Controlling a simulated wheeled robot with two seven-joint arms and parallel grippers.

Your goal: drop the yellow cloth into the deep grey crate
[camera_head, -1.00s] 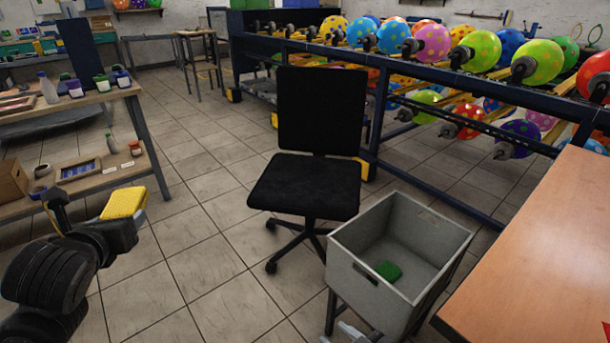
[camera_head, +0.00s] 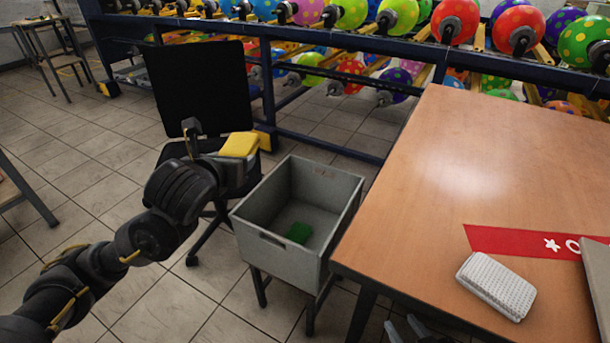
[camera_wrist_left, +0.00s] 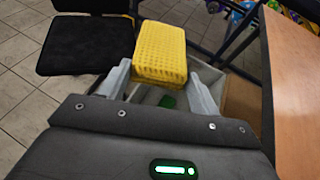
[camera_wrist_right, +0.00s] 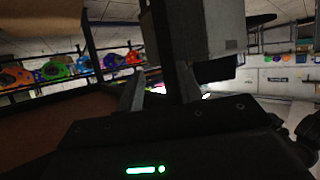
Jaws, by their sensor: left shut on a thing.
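The yellow cloth (camera_head: 239,145), a folded waffle-weave pad, is held in my left gripper (camera_head: 236,160). In the left wrist view, the cloth (camera_wrist_left: 161,54) sits between the two grey fingers. In the head view it appears up and left of the deep grey crate (camera_head: 270,258), near the crate's back left corner and above its rim height. The crate is open-topped, on legs, with a green cloth (camera_head: 299,233) on its floor. My right gripper (camera_head: 404,328) shows only at the bottom edge, fingers apart and empty.
A wooden table (camera_head: 440,170) stands right of the crate, with a white cloth (camera_head: 497,285) and a red banner (camera_head: 500,242) on it. A black chair (camera_head: 197,85) is behind my left gripper.

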